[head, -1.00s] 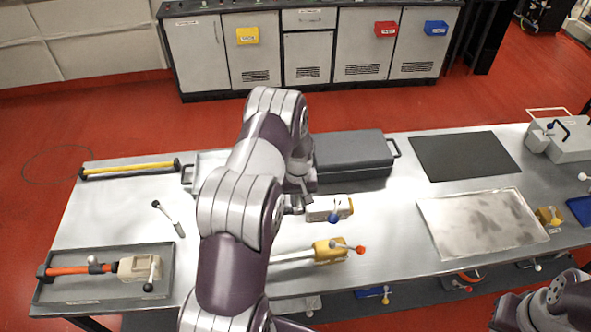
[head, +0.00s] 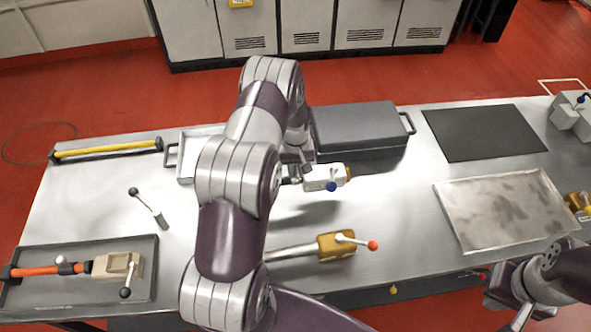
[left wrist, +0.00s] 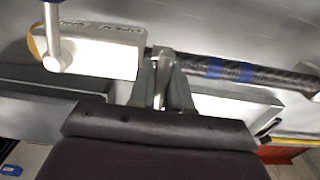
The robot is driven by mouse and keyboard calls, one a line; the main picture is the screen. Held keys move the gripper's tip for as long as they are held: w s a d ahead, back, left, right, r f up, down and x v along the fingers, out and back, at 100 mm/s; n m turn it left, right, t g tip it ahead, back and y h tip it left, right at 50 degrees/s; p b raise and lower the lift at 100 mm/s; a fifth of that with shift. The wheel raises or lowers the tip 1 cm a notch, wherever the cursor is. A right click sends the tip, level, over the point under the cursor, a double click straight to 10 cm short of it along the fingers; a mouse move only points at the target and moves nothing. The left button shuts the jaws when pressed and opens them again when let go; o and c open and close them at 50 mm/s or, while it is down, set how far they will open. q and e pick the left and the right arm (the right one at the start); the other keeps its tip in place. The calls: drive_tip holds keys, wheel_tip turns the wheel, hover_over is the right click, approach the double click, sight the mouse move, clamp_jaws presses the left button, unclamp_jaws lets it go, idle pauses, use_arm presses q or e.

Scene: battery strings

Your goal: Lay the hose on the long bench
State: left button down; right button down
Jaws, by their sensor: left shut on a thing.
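The hose has a white end block (head: 322,178) with a blue-knobbed lever; its shadow shows on the long bench (head: 395,225) below it, apart from it. In the left wrist view the white block (left wrist: 95,52) is at left, and the black braided hose (left wrist: 265,75) with blue bands runs off to the right. My left gripper (head: 292,179) is shut on the metal neck between block and hose, also seen in the wrist view (left wrist: 160,88). My arm hides the hose's black part in the head view. My right gripper (head: 516,310) is at lower right, partly cut off.
A tool with a yellow head (head: 337,246) lies nearer on the bench. A grey case (head: 360,130), black mat (head: 483,132) and metal tray (head: 502,208) lie right. At left are a yellow bar (head: 107,150), loose lever (head: 149,206) and dark tray (head: 148,268) holding an orange-shafted tool.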

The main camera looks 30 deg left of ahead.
sight(296, 183)
use_arm(q)
drive_tip(key=shift+w+a+f, duration=0.1)
drive_tip(key=shift+w+f, duration=0.05)
drive_tip(key=shift+f, duration=0.25)
wheel_tip(296, 183, down, 4)
drive_tip(key=b, duration=0.3)
drive_tip(key=shift+f, duration=0.15)
drive_tip(key=shift+f+b, duration=0.35)
drive_tip(key=shift+r, duration=0.1)
drive_tip(key=shift+f+b, duration=0.35)
drive_tip(key=shift+f, duration=0.1)
drive_tip(key=c, duration=1)
unclamp_jaws()
drive_tip(key=shift+s, duration=0.2)
